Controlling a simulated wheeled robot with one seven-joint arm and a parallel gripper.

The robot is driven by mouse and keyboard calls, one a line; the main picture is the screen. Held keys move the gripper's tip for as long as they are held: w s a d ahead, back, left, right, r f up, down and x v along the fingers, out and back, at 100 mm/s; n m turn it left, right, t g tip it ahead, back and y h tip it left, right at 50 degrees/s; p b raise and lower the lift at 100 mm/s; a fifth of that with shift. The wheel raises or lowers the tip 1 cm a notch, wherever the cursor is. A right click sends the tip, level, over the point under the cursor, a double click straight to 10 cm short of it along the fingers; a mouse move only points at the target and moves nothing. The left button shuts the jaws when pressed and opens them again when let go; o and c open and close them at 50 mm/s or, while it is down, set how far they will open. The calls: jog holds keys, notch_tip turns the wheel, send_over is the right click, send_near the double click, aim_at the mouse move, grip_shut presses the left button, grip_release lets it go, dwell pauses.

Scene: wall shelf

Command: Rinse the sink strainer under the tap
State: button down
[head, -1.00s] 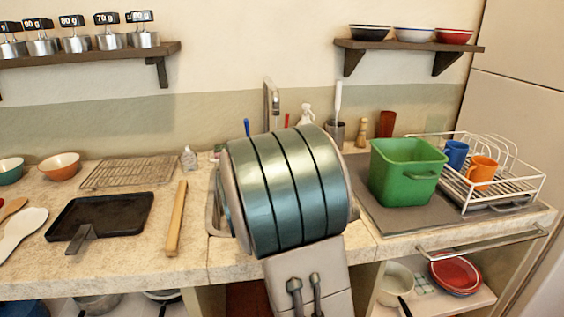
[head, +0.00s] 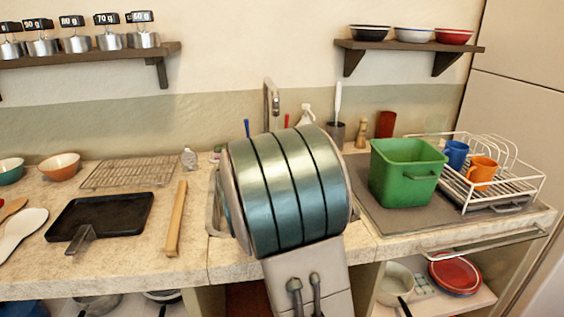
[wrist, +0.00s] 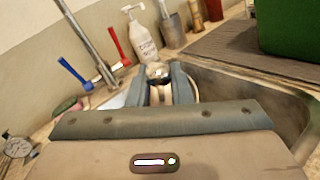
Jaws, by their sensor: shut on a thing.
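The sink strainer (wrist: 158,71) is a small round metallic piece at the fingertips of my gripper (wrist: 160,80) in the wrist view. My gripper is shut on it, and the fingers hide much of it. The tap (wrist: 92,40) has a metal column with a blue handle (wrist: 74,73) and a red handle (wrist: 118,44), left of my gripper. Its top also shows in the head view (head: 271,97). The sink (wrist: 283,98) lies around and below the gripper. In the head view my arm hides the gripper, the strainer and most of the sink. I cannot tell whether water runs.
A white bottle (wrist: 142,42) stands behind the sink. A green tub (head: 404,175) and a dish rack (head: 515,190) with mugs stand to the right. A wooden stick (head: 176,218), a black tray (head: 100,217) and a wire rack (head: 130,172) lie on the left counter.

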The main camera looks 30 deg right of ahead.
jog(key=s+a+r+p, duration=0.1)
jog(key=s+r+p, duration=0.1)
jog(key=s+r, duration=0.2)
jog(key=shift+s, duration=0.45)
jog(key=shift+a, duration=0.1)
dwell(0.6)
